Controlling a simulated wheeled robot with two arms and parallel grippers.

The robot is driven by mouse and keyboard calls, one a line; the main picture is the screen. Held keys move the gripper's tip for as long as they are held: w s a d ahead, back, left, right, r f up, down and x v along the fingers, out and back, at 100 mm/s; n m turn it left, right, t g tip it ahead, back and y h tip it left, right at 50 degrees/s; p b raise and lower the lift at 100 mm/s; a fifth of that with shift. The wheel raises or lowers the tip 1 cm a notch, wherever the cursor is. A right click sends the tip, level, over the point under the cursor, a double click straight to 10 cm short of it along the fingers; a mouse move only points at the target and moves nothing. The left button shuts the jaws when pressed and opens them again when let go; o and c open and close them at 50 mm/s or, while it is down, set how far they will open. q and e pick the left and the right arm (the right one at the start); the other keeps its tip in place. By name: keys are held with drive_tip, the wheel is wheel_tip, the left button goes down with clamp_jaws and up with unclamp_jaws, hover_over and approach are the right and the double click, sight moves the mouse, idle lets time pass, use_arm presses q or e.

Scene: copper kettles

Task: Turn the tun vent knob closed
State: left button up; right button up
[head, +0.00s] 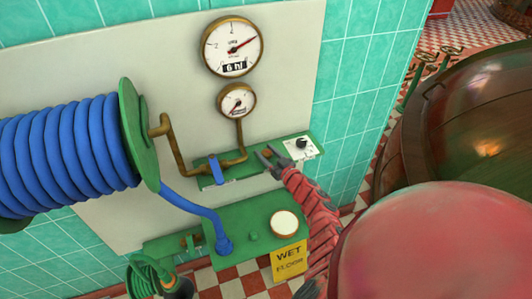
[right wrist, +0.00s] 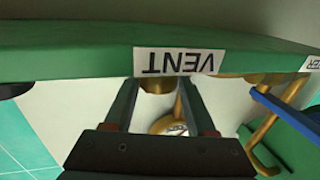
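The vent knob (right wrist: 157,86) is a brass knob under the green panel edge that carries a white VENT label (right wrist: 180,61), upside down in the right wrist view. My right gripper (right wrist: 160,90) has its two dark fingers apart, one on each side of the knob. Whether they touch it I cannot tell. In the head view my right gripper (head: 272,156) is at the green valve panel (head: 232,177), between the blue lever and the black knob, and largely covers the vent knob. The knob's turn position is not readable.
A blue lever (head: 215,169) and brass pipes (head: 172,143) are left of the gripper. A black knob (head: 302,144) on a white plate is just right. Two gauges hang above. A blue hose reel (head: 70,150) is at left, a yellow wet-floor sign (head: 289,261) below, a kettle (head: 470,120) at right.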

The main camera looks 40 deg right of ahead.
clamp_jaws()
drive_tip(key=shift+a+f, duration=0.1)
